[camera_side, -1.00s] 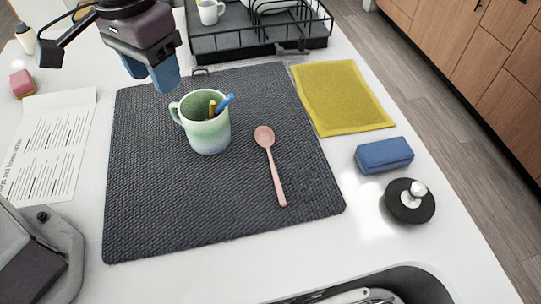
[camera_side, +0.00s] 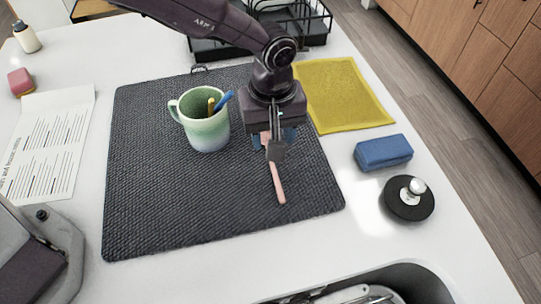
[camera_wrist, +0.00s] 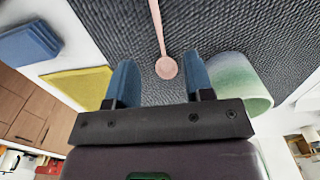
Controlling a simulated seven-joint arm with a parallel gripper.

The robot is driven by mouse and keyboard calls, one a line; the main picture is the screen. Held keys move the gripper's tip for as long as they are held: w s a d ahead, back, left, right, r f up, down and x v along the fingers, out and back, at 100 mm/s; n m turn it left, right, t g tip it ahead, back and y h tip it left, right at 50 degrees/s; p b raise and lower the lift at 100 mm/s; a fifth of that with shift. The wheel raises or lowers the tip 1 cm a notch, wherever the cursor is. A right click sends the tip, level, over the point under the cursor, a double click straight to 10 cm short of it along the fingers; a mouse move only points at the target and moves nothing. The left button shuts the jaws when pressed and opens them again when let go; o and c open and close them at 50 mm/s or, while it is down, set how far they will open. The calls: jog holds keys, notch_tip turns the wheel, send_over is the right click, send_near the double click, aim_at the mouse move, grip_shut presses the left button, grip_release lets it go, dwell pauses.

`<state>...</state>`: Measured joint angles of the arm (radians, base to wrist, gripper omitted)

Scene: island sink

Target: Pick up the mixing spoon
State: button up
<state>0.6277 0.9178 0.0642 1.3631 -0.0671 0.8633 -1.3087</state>
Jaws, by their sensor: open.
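The pink mixing spoon (camera_side: 278,185) lies on the dark grey mat (camera_side: 150,210), its handle towards the front. My gripper (camera_side: 275,142) is above the spoon's bowl end and hides most of the bowl in the side view. In the wrist view, the spoon (camera_wrist: 166,67) has its bowl just beyond and between the two blue fingertips of my gripper (camera_wrist: 162,75). The fingers are apart with nothing held between them. I cannot tell the exact height of the fingertips above the mat.
A green-white mug (camera_side: 207,130) with blue and yellow sticks stands left of my gripper; it also shows in the wrist view (camera_wrist: 238,82). A yellow cloth (camera_side: 345,95), a blue sponge (camera_side: 383,153) and a black round item (camera_side: 409,200) lie right. The sink (camera_side: 400,285) is in front.

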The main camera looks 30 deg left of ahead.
aim_at(274, 168)
jog(key=f, duration=0.9)
jog(key=shift+w+d+f, duration=0.1)
jog(key=shift+d+f, duration=0.1)
jog(key=shift+f, duration=0.05)
grip_shut()
